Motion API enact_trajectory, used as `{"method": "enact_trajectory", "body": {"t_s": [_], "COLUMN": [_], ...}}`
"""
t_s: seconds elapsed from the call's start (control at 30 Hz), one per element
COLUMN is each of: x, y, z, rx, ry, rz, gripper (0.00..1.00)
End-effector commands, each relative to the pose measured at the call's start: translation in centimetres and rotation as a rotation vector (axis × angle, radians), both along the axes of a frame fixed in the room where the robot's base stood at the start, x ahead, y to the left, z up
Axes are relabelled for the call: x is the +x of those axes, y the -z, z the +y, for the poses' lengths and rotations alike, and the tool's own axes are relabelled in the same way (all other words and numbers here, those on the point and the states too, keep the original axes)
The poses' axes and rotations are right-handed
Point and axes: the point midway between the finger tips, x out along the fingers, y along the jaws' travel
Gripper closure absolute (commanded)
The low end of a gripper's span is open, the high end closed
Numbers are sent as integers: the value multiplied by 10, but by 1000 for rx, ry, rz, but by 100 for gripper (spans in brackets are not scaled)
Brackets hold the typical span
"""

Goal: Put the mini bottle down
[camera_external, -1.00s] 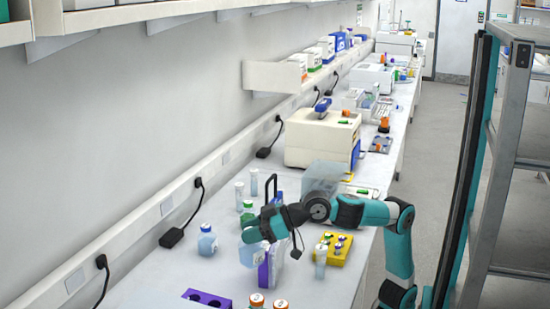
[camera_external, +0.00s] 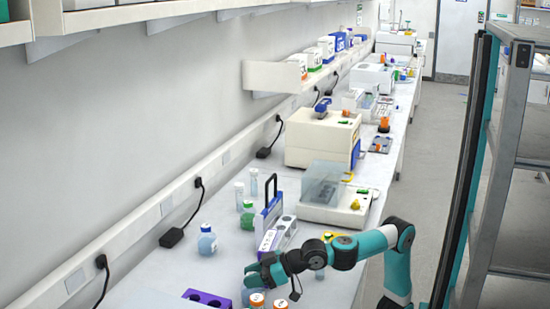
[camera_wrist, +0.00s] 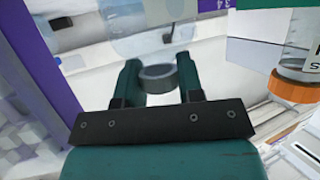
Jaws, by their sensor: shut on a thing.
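My gripper (camera_external: 258,273) is low over the near part of the bench. In the wrist view its two fingers (camera_wrist: 160,82) are closed around a grey ring-like neck or cap of the mini bottle. The mini bottle's clear, pale body (camera_wrist: 135,42) extends away beyond the fingers. In the external view only a pale blue piece of the mini bottle (camera_external: 247,294) shows below the gripper, partly hidden by an orange-capped bottle. I cannot tell whether its base touches the bench.
Orange-capped bottles (camera_external: 257,300) stand close to my gripper; one shows at right in the wrist view (camera_wrist: 293,88). A purple rack (camera_external: 207,297) lies to the left. A blue-capped bottle (camera_external: 207,241) and a handled purple-and-grey rack (camera_external: 270,238) stand behind.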

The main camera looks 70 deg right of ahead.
Motion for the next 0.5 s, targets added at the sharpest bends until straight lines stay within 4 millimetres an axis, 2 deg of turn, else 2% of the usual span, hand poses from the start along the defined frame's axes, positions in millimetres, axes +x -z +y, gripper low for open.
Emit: {"method": "enact_trajectory", "body": {"t_s": [0.2,0.23,0.3,0.33,0.5], "x": [0,0,0,0,0], "y": [4,3,3,3,3], "z": [0,0,0,0,0], "rx": [0,0,-1,-1,-1], "ry": [0,0,0,0,0], "rz": [0,0,0,1,1], "gripper": [100,59,43,40,40]}}
